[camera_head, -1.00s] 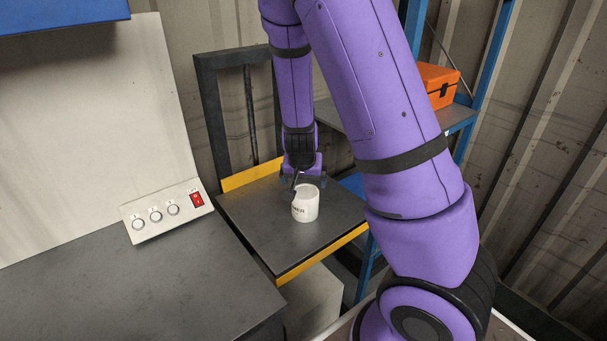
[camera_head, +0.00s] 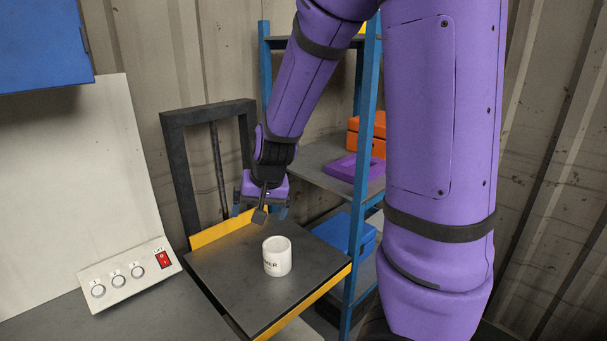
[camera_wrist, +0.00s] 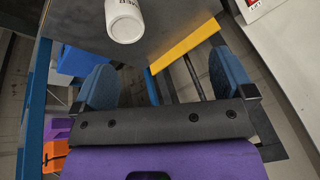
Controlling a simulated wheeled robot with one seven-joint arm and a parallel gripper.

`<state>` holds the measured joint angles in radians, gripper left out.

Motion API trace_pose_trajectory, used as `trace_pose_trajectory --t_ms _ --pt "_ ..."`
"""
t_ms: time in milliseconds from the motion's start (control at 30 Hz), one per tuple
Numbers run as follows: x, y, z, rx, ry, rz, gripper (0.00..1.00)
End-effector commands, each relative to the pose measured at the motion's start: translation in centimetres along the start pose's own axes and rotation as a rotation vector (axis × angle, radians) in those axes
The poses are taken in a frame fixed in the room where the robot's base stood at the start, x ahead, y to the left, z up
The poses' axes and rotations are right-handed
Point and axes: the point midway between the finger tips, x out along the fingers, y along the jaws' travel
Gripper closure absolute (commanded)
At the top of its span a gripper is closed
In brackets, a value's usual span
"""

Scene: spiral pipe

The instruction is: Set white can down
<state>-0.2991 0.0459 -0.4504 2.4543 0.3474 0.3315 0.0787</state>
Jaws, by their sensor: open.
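The white can (camera_head: 277,257) with dark lettering stands upright on the dark lift platform (camera_head: 225,279) with yellow edges. In the wrist view the can (camera_wrist: 124,20) shows at the top, beyond the fingers and apart from them. My gripper (camera_head: 259,209) is open and empty, above and behind the can, over the back part of the platform. In the wrist view its two blue-grey fingers (camera_wrist: 160,82) are spread wide with nothing between them.
A control panel (camera_head: 128,274) with several round buttons and a red switch is at left. A blue-framed shelf (camera_head: 367,110) holds an orange box (camera_head: 378,138), a purple item (camera_head: 352,167) and a blue box (camera_head: 343,232). A dark lift frame (camera_head: 181,165) stands behind the platform.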

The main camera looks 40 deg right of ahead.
Motion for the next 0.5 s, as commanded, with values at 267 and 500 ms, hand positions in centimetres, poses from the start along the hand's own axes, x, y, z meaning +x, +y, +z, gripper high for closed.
trace_pose_trajectory --t_ms 267,500 --pt "-8.7 -1.2 3.2 -0.173 -0.003 -0.110 0.00" --pt "-15.5 -0.6 7.1 -0.336 0.033 -0.121 0.00"
